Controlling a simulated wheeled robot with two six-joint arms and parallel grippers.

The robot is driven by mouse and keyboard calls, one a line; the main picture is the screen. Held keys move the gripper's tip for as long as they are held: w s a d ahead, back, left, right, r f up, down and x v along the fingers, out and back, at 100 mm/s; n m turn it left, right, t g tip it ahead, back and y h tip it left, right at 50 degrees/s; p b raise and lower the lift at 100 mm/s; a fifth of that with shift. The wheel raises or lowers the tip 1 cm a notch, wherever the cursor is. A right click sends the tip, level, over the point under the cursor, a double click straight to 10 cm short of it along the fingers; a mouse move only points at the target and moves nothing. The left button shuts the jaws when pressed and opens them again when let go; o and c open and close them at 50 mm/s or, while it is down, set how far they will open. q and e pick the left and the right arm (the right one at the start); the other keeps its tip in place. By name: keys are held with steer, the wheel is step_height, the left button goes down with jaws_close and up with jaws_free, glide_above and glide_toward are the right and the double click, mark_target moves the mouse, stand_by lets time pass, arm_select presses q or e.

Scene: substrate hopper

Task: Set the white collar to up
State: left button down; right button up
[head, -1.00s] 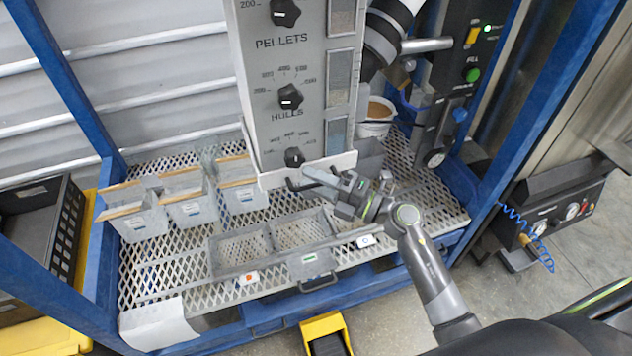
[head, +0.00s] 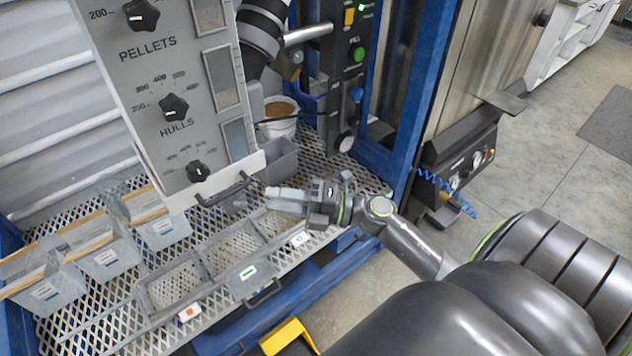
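The white collar (head: 216,184) sits around the bottom end of the grey hopper column, just below the lowest knob. A black bar handle (head: 226,190) is on its front. My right gripper (head: 268,199) comes in from the right, with its two light grey fingers pointing left. The fingers are a little apart with nothing seen between them. They are to the right of the handle and slightly below it in the picture, apart from the collar. My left gripper is not in view.
The hopper column (head: 155,75) carries several black knobs and sight windows. Below is a mesh deck (head: 85,325) with grey bins (head: 110,258) at left and a divided tray (head: 165,308) in front. A white bucket (head: 278,125) stands behind. A control panel (head: 345,75) is behind right.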

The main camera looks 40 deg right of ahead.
steer(key=r+b+v, duration=0.1)
steer(key=v, duration=0.6)
steer(key=shift+f+b, duration=0.4)
steer(key=shift+f, duration=0.05)
steer(key=shift+d, duration=0.15)
steer(key=w+d+f+m+t+h, duration=0.2)
steer(key=d+f+m+h, duration=0.4)
steer(key=f, duration=0.3)
steer(key=w+d+f+m+t+h, duration=0.1)
steer(key=d+f+m+h, duration=0.4)
steer(key=f+m, duration=0.3)
steer(key=s+d+f+m+g+h+p, duration=0.15)
steer(key=s+f+m, duration=0.25)
steer(key=f, duration=0.5)
steer(key=s+d+f+m+g+h, duration=0.2)
steer(key=s+f+m+g+h, duration=0.1)
steer(key=f, duration=0.5)
steer(key=s+a+f+m+g, duration=0.3)
steer(key=s+f, duration=0.3)
steer(key=s, duration=0.3)
steer(key=s+a+f+m+g, duration=0.2)
steer(key=s+a+f+g, duration=0.2)
steer(key=s+f, duration=0.3)
steer(key=s+a+f+m+g, duration=0.3)
steer(key=s+a+f, duration=0.2)
steer(key=s, duration=0.8)
step_height(320, 180, down, 2)
steer(key=shift+f+m+g+p, duration=0.15)
steer(key=shift+m+g+p, duration=0.15)
steer(key=shift+g+p, duration=0.1)
